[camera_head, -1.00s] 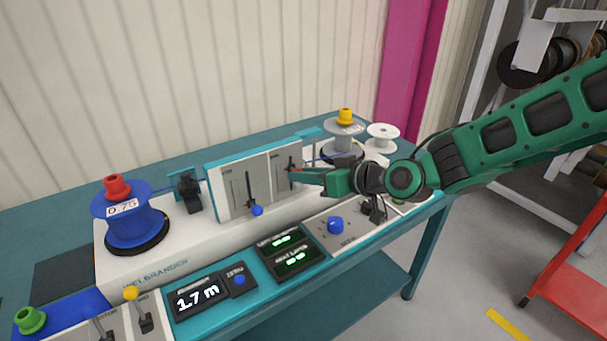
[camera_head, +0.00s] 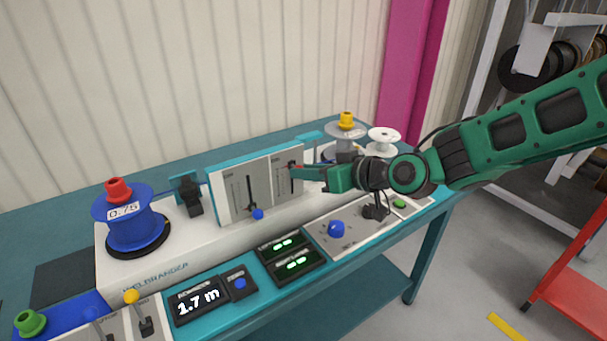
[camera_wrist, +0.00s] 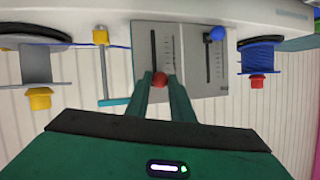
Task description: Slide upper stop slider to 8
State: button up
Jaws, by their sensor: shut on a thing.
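The upright grey slider panel (camera_head: 240,188) has two slotted sliders with scale marks too small to read. The right slider's red knob (camera_wrist: 160,81) is between the fingers of my gripper (camera_wrist: 160,84) in the wrist view. My gripper (camera_head: 294,167) is shut on this knob, in the upper part of the right slot, and mostly hides it in the head view. The left slider's blue knob (camera_head: 258,213) sits low in its slot; it also shows in the wrist view (camera_wrist: 217,33), where the panel appears upside down.
A blue reel (camera_head: 136,225) with a red cap stands left of the panel. A grey reel (camera_head: 345,135) with a yellow cap and a white spool (camera_head: 384,138) stand right, behind my arm. A blue dial (camera_head: 336,228) and a 1.7 m display (camera_head: 200,299) are in front.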

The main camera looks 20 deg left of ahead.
jog(key=shift+w+d, duration=0.2)
jog(key=shift+w, duration=0.05)
jog(key=o, duration=1.1)
jog(key=shift+s, duration=0.1)
